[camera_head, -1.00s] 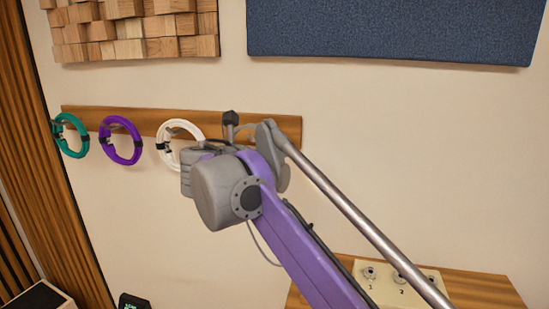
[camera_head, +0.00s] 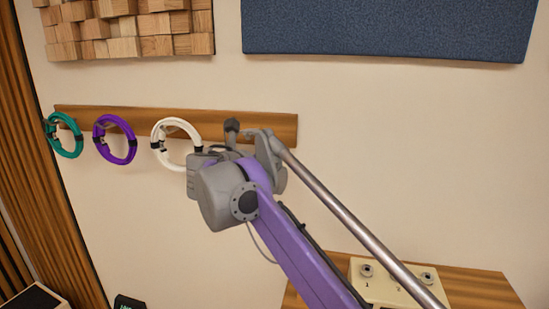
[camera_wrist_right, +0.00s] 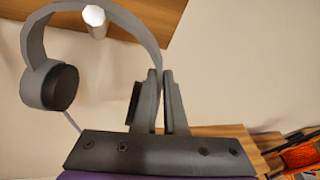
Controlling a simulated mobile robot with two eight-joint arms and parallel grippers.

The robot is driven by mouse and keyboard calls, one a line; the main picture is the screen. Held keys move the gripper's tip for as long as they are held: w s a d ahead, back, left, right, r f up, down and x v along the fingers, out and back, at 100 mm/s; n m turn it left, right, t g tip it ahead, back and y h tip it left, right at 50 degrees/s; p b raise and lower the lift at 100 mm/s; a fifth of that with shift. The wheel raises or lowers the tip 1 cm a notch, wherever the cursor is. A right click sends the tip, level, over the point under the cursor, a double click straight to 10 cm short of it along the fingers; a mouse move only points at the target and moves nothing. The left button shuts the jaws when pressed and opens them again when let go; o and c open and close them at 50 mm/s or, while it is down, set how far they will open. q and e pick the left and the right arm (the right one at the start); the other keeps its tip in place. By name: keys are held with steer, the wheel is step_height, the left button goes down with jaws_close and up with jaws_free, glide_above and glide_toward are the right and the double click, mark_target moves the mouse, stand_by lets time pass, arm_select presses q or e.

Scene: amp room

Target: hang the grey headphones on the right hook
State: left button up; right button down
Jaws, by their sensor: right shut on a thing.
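The grey headphones (camera_wrist_right: 36,48) show in the right wrist view, with a curved band and a dark pad on the left cup. A silver hook peg (camera_wrist_right: 96,22) on the wooden rail (camera_wrist_right: 168,18) overlaps the top of the band, with its tip inside the band's arch. I cannot tell whether the band rests on it. My right gripper (camera_wrist_right: 161,78) is shut on the right-hand side of the headphones, whose cup is partly hidden by the fingers. In the head view my right arm's wrist hides most of the headphones and the hook. My left gripper is not in view.
Teal (camera_head: 63,136), purple (camera_head: 114,139) and white (camera_head: 176,142) cable coils hang along the rail (camera_head: 265,121) left of my right wrist. A wooden surface with a cream switch box (camera_head: 378,286) is below right. A blue panel (camera_head: 385,28) is above.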

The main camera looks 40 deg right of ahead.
stand_by(0.4)
steer(key=c, duration=0.9)
jaws_free()
steer(key=v, duration=1.1)
steer(key=s+a+f+m+g+y+p, duration=0.1)
steer(key=s+f+m+y, duration=0.3)
steer(key=f, duration=0.6)
steer(key=s+a+f+m+y, duration=0.15)
steer(key=s+f+m, duration=0.35)
steer(key=f, duration=0.6)
steer(key=s+a+f+m+y+p, duration=0.1)
steer(key=s+a+f+m+y, duration=0.3)
steer(key=f+m, duration=0.4)
steer(key=s+a+f+m+y, duration=0.5)
steer(key=f+m, duration=0.3)
steer(key=f, duration=0.5)
steer(key=shift+s+a+t+p, duration=0.3)
steer(key=shift+s+a+p, duration=0.15)
steer(key=shift+s, duration=0.25)
steer(key=shift+r, duration=0.1)
